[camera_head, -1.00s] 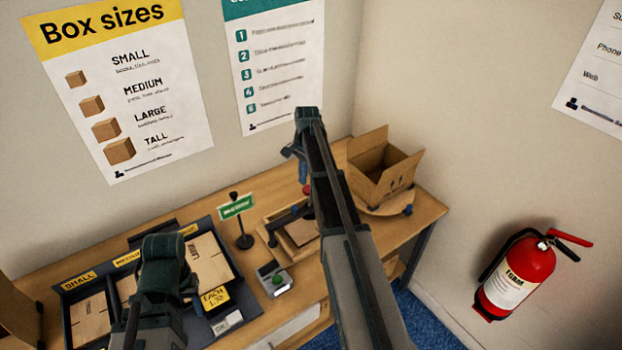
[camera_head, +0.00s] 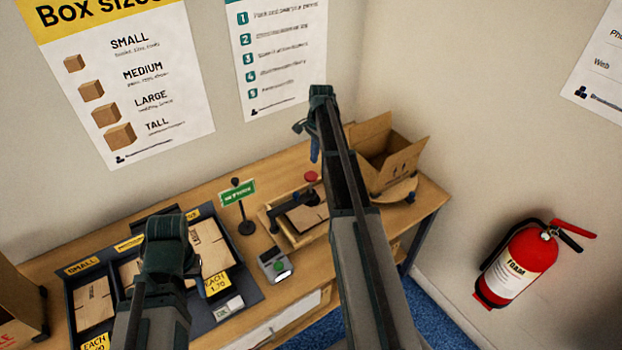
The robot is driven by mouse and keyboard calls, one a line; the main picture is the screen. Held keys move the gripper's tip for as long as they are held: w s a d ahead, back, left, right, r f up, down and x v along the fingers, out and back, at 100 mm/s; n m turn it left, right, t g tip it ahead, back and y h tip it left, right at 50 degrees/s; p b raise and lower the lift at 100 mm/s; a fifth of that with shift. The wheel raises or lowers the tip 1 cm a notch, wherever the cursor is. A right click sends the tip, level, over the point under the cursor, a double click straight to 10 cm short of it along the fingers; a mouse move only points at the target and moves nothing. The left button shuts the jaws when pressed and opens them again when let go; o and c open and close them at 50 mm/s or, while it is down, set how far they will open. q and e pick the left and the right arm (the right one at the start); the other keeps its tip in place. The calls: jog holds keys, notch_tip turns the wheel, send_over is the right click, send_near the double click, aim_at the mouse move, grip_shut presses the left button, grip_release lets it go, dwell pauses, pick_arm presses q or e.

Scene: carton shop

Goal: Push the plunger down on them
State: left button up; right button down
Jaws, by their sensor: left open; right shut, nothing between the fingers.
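The plunger is a red knob (camera_head: 311,177) on a dark press (camera_head: 284,214) standing at a shallow wooden tray (camera_head: 275,230). Flat brown cartons (camera_head: 306,218) lie in the tray beneath the press. My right gripper (camera_head: 315,152) is shut and empty, with its blue fingertips pointing down. In the picture it is just above the red knob and apart from it; my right arm hides part of the tray's right side. My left gripper (camera_head: 198,284) is open and empty, over the sorter of flat cartons at the left. Its fingers are partly hidden by its own wrist.
A dark sorter (camera_head: 247,292) with labelled compartments of flat cartons fills the table's left. A green sign (camera_head: 239,194) on a stand and a small device with a green button (camera_head: 276,266) stand between sorter and tray. An open carton (camera_head: 385,160) sits back right.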

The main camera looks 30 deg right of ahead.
aim_at(312, 174)
jog(key=shift+a+f+b, duration=0.15)
jog(key=shift+f+b, duration=1.2)
jog(key=shift+f, duration=0.15)
jog(key=shift+a+f+b, duration=0.15)
jog(key=shift+f+b, duration=1.15)
jog(key=shift+f, duration=0.15)
